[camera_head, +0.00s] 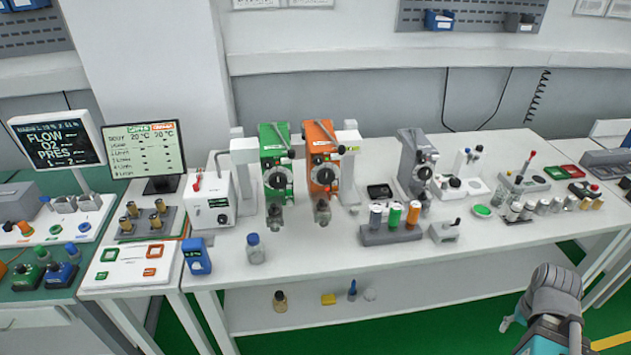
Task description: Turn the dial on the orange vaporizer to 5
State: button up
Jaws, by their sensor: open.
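The orange vaporizer (320,135) stands upright on the white bench, near the middle of the view. Its round dark dial (324,176) with a pale centre faces the front; the number it is set to is too small to read. A green vaporizer (272,139) with a similar dial (277,178) stands close on its left. My gripper (535,300) is at the lower right, in front of the bench's edge, far from the orange vaporizer and touching nothing. It is open and looks empty; its fingertips are hard to make out.
A grey vaporizer (413,160) stands to the right. A rack of coloured cylinders (390,236) and a bottle (255,250) stand nearer the front edge. A monitor (145,150) is at left. The bench top (320,262) before the orange vaporizer is clear.

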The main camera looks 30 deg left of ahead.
aim_at(325, 176)
jog(key=k, duration=1.65)
jog(key=u, duration=1.3)
jog(key=i, duration=1)
jog(key=u, duration=0.05)
